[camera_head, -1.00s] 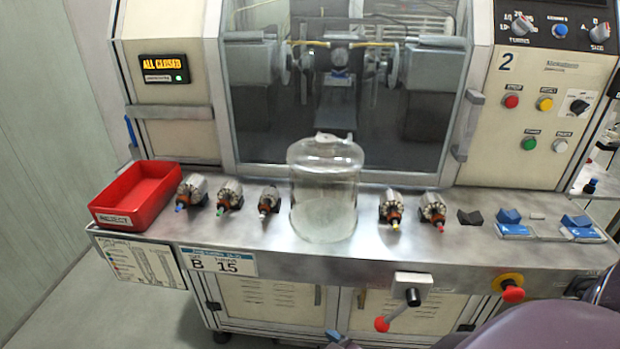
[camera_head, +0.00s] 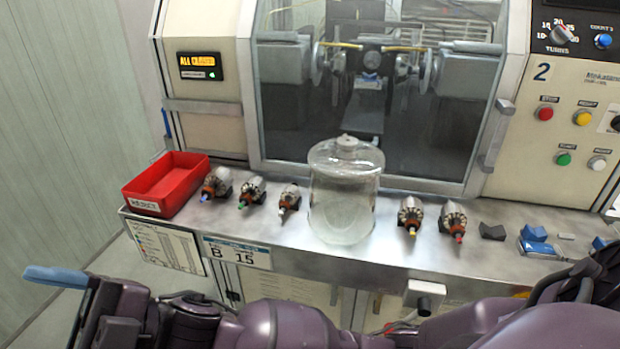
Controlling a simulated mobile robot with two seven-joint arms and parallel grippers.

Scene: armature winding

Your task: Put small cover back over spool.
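A clear, domed cylindrical cover (camera_head: 343,195) with a small knob on top stands upright on the metal shelf, in front of the machine's window. It looks empty; I cannot make out a spool in it or elsewhere. I see no second, smaller cover. My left gripper (camera_head: 75,295) is at the lower left, below and in front of the shelf, well away from the cover. One blue-tipped finger points left; the other finger is not clear, so its opening cannot be told. My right arm fills the lower right; its gripper does not show.
A red bin (camera_head: 165,185) stands at the shelf's left end. Several small wound armatures (camera_head: 252,189) lie on both sides of the cover. Blue and dark blocks (camera_head: 535,240) lie at the right. The large window (camera_head: 375,90) behind is shut.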

